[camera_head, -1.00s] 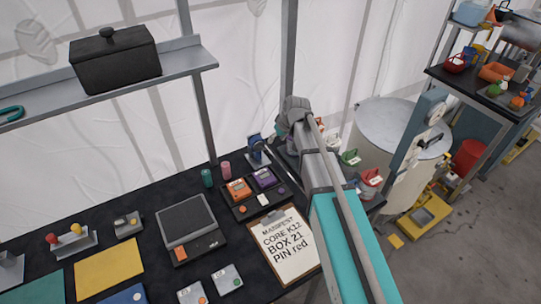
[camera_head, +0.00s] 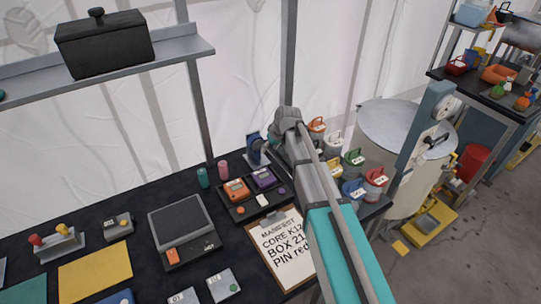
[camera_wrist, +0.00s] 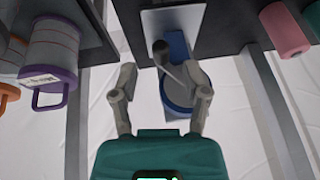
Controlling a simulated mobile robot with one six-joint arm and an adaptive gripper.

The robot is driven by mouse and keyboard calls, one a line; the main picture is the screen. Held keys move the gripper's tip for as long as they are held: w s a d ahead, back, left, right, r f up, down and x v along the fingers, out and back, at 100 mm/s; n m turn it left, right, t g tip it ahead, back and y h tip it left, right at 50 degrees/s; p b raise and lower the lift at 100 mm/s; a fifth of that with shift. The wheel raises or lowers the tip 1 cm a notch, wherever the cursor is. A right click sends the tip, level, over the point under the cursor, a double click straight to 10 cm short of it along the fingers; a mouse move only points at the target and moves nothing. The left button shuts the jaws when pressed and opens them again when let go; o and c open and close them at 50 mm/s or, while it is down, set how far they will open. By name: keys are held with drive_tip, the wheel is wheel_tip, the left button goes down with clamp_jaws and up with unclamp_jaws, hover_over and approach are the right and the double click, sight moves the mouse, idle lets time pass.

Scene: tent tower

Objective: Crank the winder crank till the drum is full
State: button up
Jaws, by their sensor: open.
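The winder (camera_head: 255,149) is a small blue unit with a drum, standing at the back of the black table, left of my arm's end. In the wrist view it shows as a blue-rimmed grey drum (camera_wrist: 178,104) in front of a blue and pale plate. The crank (camera_wrist: 162,50) has a dark round knob and a thin pale rod running across toward the drum. My gripper (camera_wrist: 160,74) is open, with its two fingers on either side of the crank rod. I cannot tell whether either finger touches it. How full the drum is cannot be made out.
Several coloured lidded cans (camera_head: 352,158) stand close on the right of my arm. A teal cylinder (camera_head: 203,177) and a pink one (camera_head: 223,171) stand left of the winder. A tray of boxes (camera_head: 250,194) and a clipboard (camera_head: 285,247) lie in front. A shelf (camera_head: 181,49) hangs above left.

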drive_tip(key=shift+b+x, duration=0.85)
drive_tip(key=shift+x, duration=0.35)
